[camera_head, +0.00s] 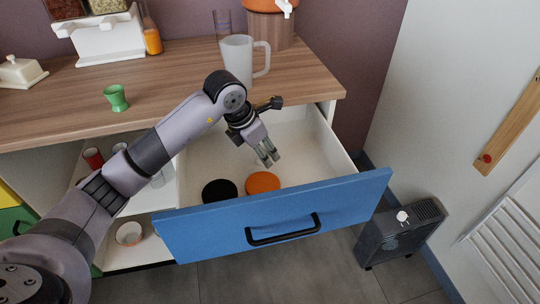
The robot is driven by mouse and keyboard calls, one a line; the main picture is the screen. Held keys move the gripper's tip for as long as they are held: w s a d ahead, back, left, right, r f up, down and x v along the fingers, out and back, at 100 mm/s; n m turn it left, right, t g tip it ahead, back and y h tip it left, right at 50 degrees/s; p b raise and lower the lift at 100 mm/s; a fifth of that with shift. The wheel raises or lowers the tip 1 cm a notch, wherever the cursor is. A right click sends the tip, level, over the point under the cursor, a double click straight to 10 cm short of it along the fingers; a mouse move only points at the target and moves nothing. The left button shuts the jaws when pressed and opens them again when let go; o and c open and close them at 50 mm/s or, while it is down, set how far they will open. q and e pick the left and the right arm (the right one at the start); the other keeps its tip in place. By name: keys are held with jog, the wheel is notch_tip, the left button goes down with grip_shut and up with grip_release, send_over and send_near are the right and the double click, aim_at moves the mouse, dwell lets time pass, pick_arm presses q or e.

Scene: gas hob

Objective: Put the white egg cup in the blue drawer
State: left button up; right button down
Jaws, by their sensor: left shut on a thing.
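The blue drawer (185,236) is pulled open, with a black bar handle and a white inside. A black round thing (219,190) and an orange round thing (263,183) lie in it, near its front. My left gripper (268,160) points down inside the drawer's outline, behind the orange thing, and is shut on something. The held thing hardly stands out against the white drawer; I take it for the white egg cup, mostly hidden by the fingers. My right gripper is not in view.
The wooden counter (185,85) holds a green egg cup (116,98), a white mug (238,60), a butter dish (20,72) and an orange bottle (151,36). Open shelves with cups are left of the drawer. A dark heater (398,238) stands on the floor at right.

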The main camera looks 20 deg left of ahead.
aim_at(270, 157)
pick_arm(q)
jog(key=shift+w+d, duration=0.6)
jog(key=shift+w, duration=0.3)
jog(key=shift+f, duration=0.2)
notch_tip(270, 157, down, 3)
jog(key=shift+f, duration=0.1)
jog(key=shift+f+b, duration=0.1)
jog(key=shift+b, duration=0.2)
jog(key=o, duration=0.9)
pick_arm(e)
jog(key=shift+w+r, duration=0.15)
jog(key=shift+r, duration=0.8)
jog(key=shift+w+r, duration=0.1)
